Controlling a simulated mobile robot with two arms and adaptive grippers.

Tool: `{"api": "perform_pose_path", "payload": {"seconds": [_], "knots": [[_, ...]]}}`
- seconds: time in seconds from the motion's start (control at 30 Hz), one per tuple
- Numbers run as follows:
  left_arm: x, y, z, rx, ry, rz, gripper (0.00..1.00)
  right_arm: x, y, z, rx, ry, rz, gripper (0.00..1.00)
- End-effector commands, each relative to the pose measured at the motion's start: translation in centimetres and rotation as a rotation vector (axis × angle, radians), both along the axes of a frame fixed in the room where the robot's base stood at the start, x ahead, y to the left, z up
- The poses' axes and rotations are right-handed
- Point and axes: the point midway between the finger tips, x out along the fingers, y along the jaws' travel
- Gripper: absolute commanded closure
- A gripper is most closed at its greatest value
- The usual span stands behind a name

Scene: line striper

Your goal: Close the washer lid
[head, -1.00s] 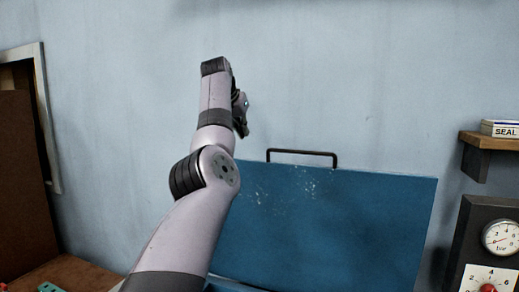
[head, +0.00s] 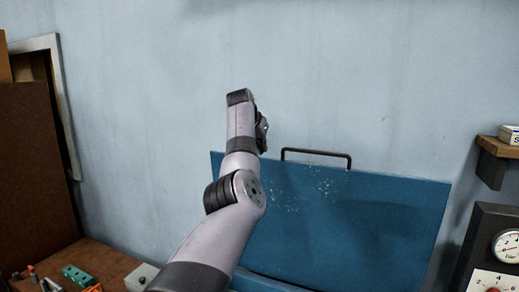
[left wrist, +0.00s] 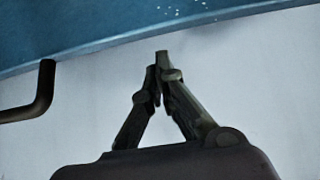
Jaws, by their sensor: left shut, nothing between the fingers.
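The washer lid (head: 350,225) is a blue, scuffed panel standing raised, its face towards me, in front of the wall. A black bar handle (head: 316,152) sits on its top edge. My left gripper (head: 263,132) is at the lid's top edge, left of the handle, and partly hidden by my wrist. In the left wrist view its two fingers (left wrist: 159,62) meet at the tips, shut and empty, just short of the lid's edge (left wrist: 200,18). The handle (left wrist: 40,95) shows to their left there. I cannot tell whether the fingers touch the lid. My right gripper is out of view.
At the right are a dark panel with a gauge (head: 510,245) and a wooden shelf (head: 492,160). At the lower left, a brown bench (head: 105,262) holds a green block (head: 77,274) and small items. The wall above the lid is clear.

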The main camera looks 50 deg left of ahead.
Motion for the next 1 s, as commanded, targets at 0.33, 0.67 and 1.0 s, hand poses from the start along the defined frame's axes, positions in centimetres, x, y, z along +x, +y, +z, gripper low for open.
{"api": "perform_pose_path", "payload": {"seconds": [0.33, 0.67, 1.0], "knots": [[-1.7, -0.9, -0.2, 0.0, 0.0, 0.0, 1.0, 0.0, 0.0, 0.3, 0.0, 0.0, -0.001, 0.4], [-2.1, -1.2, -0.3, -0.002, 0.0, -0.001, 1.0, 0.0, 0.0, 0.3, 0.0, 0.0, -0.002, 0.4], [-2.1, -1.2, -0.4, 0.002, -0.006, 0.0, 1.0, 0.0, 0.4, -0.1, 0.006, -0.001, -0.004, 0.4]]}}
